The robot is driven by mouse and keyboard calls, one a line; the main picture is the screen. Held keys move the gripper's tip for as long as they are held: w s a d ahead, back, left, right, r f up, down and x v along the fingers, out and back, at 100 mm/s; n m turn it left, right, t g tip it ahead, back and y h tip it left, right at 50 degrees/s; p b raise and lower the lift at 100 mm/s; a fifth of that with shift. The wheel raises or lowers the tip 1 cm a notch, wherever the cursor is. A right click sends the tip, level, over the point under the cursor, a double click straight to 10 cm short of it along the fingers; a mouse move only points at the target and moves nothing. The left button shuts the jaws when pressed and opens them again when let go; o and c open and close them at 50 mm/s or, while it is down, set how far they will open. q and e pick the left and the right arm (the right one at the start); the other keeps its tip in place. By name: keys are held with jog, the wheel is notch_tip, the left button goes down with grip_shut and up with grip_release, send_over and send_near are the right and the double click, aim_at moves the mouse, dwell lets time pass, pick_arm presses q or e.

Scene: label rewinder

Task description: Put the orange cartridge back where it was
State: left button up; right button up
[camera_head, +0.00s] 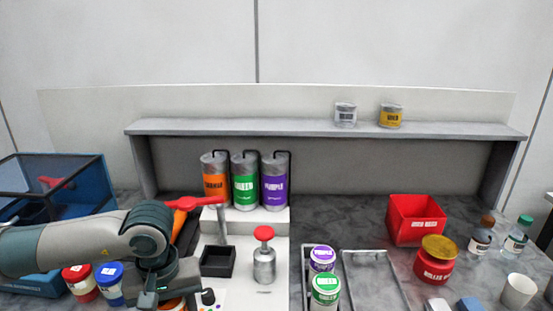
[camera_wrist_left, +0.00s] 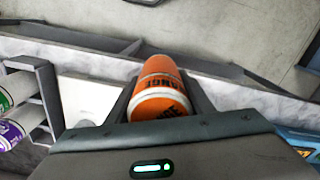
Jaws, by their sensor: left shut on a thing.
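The orange cartridge (camera_wrist_left: 160,90), with white bands and an ORANGE label, lies between the fingers of my left gripper (camera_wrist_left: 162,100) in the left wrist view. In the head view my left gripper (camera_head: 168,290) is low at the front left, shut on the cartridge, and only a bit of orange (camera_head: 172,304) shows below it. A purple cartridge (camera_head: 322,258) and a green cartridge (camera_head: 325,288) stand in a narrow metal tray (camera_head: 308,283) right of centre. My right gripper is not in view.
A white dispenser station with orange (camera_head: 214,178), green (camera_head: 245,180) and purple (camera_head: 275,180) canisters stands at centre. A red-topped can (camera_head: 264,258) is on its base. Red and blue jars (camera_head: 108,284) are left of my gripper. A red bin (camera_head: 416,220) stands right.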

pick_arm(q)
jog(key=m, duration=0.1)
jog(key=s+f+m, duration=0.1)
jog(key=s+m, duration=0.1)
jog(key=shift+a+f+m, duration=0.15)
jog(key=shift+a+m, duration=0.15)
jog(key=shift+m, duration=0.1)
